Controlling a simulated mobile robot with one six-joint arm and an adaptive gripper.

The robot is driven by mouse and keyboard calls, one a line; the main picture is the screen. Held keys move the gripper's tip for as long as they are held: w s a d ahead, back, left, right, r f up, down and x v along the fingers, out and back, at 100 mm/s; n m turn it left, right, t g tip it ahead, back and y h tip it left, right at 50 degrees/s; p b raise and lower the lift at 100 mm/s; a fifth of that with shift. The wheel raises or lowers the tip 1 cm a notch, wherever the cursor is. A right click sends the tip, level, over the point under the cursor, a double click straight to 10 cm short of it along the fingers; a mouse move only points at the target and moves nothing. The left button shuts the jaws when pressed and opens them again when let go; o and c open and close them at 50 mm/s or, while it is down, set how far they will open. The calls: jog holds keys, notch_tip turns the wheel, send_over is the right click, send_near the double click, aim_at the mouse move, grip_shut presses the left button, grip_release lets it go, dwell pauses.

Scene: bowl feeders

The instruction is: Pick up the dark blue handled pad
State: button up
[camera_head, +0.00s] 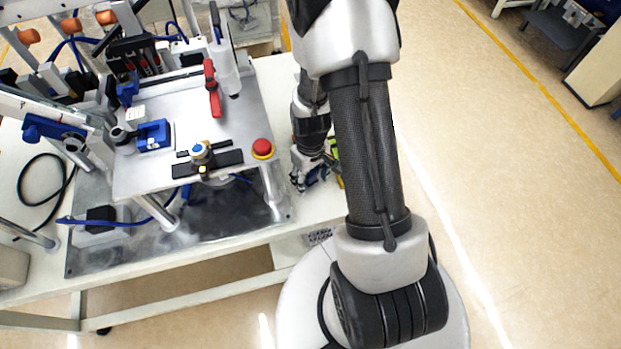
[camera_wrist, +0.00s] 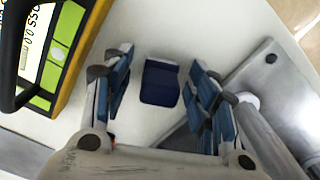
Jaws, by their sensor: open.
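A dark blue pad (camera_wrist: 160,84) lies on the white table top in the wrist view, with a lighter blue upper part. My gripper (camera_wrist: 163,90) is open above it. Its blue-lined fingers stand to the left and right of the pad, with a gap on both sides. In the head view my gripper (camera_head: 309,178) points down at the table's right end, beside the metal fixture. I cannot make out the pad there; my gripper and arm cover that spot.
A yellow-green device with a display (camera_wrist: 62,52) stands close to the left finger; a strip of it shows in the head view (camera_head: 336,160). A metal plate (camera_wrist: 262,72) and post (camera_wrist: 270,135) are close on the right. The fixture carries a red button (camera_head: 262,147) and a blue block (camera_head: 153,135).

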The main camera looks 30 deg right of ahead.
aim_at(310, 173)
jog(key=shift+c, duration=0.3)
jog(key=c, duration=1.2)
notch_tip(310, 173, up, 20)
jog(key=p, duration=0.6)
jog(key=shift+p, duration=0.3)
jog(key=o, duration=0.6)
jog(key=c, duration=0.4)
